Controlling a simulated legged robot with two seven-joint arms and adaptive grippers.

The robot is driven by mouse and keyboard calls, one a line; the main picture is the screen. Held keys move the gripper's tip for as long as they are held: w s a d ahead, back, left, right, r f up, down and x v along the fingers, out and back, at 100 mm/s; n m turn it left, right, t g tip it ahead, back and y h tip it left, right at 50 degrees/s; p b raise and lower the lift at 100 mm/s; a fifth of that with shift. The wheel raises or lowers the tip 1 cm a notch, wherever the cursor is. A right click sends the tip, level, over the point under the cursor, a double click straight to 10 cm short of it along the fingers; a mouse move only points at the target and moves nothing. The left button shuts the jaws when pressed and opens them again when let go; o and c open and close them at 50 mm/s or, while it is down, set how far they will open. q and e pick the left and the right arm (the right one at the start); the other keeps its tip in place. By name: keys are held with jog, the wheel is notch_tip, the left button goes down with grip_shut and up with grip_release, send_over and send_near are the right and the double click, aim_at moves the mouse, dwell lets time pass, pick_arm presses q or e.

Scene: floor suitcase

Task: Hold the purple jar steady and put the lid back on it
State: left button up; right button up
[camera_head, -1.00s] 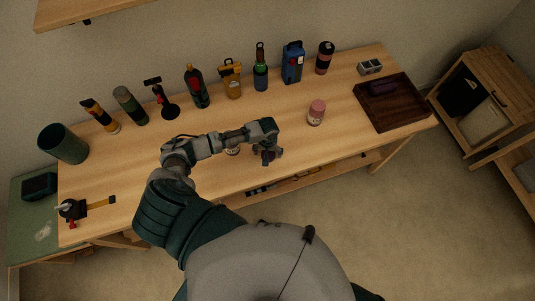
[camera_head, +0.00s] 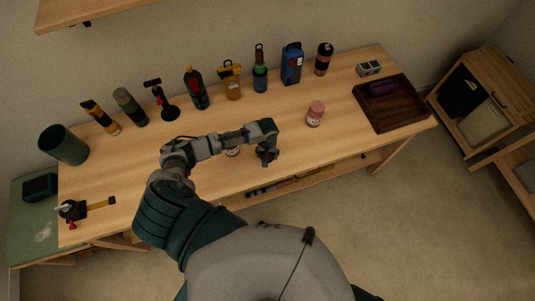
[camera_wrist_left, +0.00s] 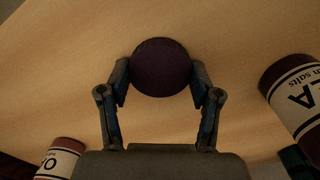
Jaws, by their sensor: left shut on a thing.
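My left gripper (camera_head: 267,158) is low over the front middle of the table, pointing down. In the left wrist view its fingers (camera_wrist_left: 160,95) are shut on opposite sides of a dark purple round thing, which I take to be the purple jar (camera_wrist_left: 162,66). Only its round top shows; I cannot tell whether that is a lid or an open mouth. In the head view the gripper hides it. I cannot make out a separate loose lid. My right gripper is not in view.
A pink-lidded jar (camera_head: 315,113) stands right of the gripper. A jar with a white label (camera_head: 233,151) is partly hidden by my arm; it shows at right in the wrist view (camera_wrist_left: 299,95). Bottles line the back. A dark tray (camera_head: 408,113) is at right.

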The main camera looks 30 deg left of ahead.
pick_arm(q)
jog(key=shift+r, duration=0.45)
notch_tip(320, 180, up, 2)
jog(key=shift+r, duration=0.1)
jog(key=s+d+r, duration=0.1)
jog(key=s+d, duration=0.1)
jog(key=d, duration=0.6)
jog(key=s+d+b, duration=0.1)
jog(key=s+d, duration=0.1)
jog(key=d, duration=0.5)
jog(key=shift+d+r, duration=0.35)
jog(key=shift+d, duration=0.05)
jog(key=shift+s+a, duration=0.1)
jog(key=w+a+r+m, duration=0.2)
jog(key=w+a+r, duration=0.2)
jog(key=r, duration=0.6)
jog(key=w+a+r+m+b, duration=0.1)
jog(key=w+a+r, duration=0.3)
jog(key=r, duration=0.7)
jog(key=shift+w+a+m, duration=0.2)
jog(key=shift+a+m, duration=0.35)
jog(key=shift+m, duration=0.25)
